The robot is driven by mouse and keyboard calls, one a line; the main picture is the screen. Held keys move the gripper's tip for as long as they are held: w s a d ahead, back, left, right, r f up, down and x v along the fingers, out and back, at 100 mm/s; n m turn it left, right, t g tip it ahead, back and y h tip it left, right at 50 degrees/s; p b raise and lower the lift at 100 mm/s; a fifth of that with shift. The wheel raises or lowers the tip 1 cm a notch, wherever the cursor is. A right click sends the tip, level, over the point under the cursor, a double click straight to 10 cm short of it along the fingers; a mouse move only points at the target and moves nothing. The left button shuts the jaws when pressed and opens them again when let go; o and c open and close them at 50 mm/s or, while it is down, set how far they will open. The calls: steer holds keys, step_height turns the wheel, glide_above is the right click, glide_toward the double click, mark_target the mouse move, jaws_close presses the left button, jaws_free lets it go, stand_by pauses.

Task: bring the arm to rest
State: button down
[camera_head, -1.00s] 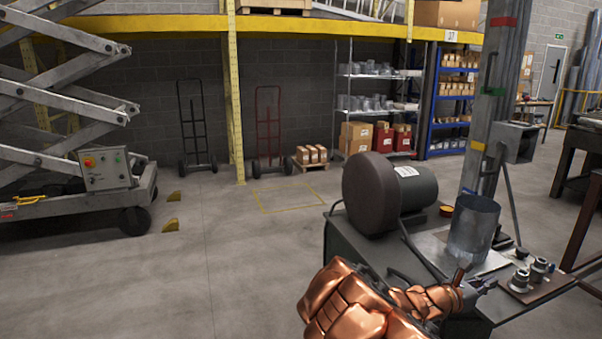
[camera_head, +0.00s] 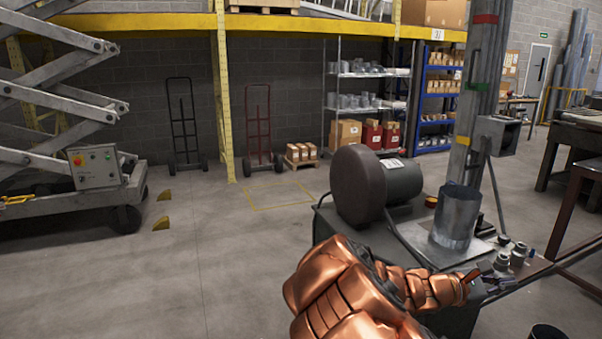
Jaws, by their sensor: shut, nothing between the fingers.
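My copper-coloured arm (camera_head: 345,290) reaches from the bottom centre toward the right, in front of the machine bench. My gripper (camera_head: 508,284) is at its far end, small and dark; its fingers look closed with nothing between them. It is in front of and below the grey sheet-metal cylinder (camera_head: 455,220), apart from it in the picture. The cylinder stands upright on a metal plate on the bench. The gap between gripper and bench top is hard to judge.
A motor with a large dark round housing (camera_head: 357,187) stands left of the cylinder. Small fittings (camera_head: 510,254) sit right of it, near a steel column (camera_head: 474,100). A dark round object (camera_head: 548,333) shows at the bottom right. The floor (camera_head: 220,255) on the left is open.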

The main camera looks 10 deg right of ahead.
steer(key=s+a+f+m+g+y+b, duration=0.2)
steer(key=s+a+f+m+y, duration=0.1)
steer(key=s+a+m, duration=0.3)
steer(key=s+a+f+m+g+y+b, duration=0.1)
steer(key=s+a+f+m+y+b, duration=0.15)
steer(key=s+a+m+y, duration=0.35)
steer(key=s+a+f+t+y+b, duration=0.1)
steer(key=s+a+f+y, duration=0.2)
steer(key=a, duration=0.6)
steer(key=s+a+f+y+b, duration=0.1)
steer(key=s+a+f+y, duration=0.2)
steer(key=a, duration=0.6)
steer(key=s+a+f+t+y+b, duration=0.15)
steer(key=s+a+f, duration=0.25)
steer(key=a, duration=0.5)
steer(key=s+d+p+v, duration=0.1)
steer(key=s+p+v, duration=0.1)
steer(key=p+v, duration=1.4)
steer(key=shift+s+r+t+y, duration=0.15)
steer(key=shift+r+t+y, duration=0.3)
steer(key=shift+r, duration=0.4)
